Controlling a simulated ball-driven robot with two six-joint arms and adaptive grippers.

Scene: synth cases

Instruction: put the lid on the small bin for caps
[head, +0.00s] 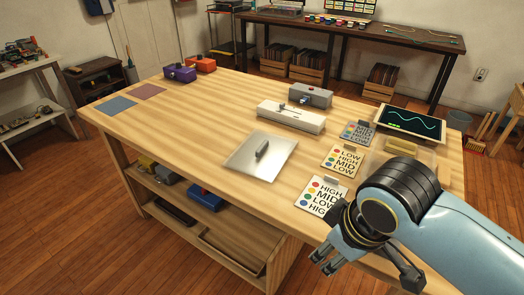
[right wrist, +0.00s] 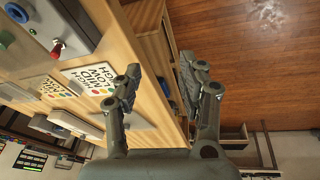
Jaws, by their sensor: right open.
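My right gripper (head: 366,267) is open and empty, past the table's front edge, right of and nearer than the plate. In the right wrist view its open fingers (right wrist: 162,80) show with nothing between them. My left gripper is not in view.
Label cards (head: 343,160) lie between plate and arm. A white device (head: 291,116), a grey box (head: 311,95) and a tablet with a green wave (head: 407,121) stand behind. Purple (head: 180,73) and orange boxes (head: 202,64) stand far left. The table's left middle is clear.

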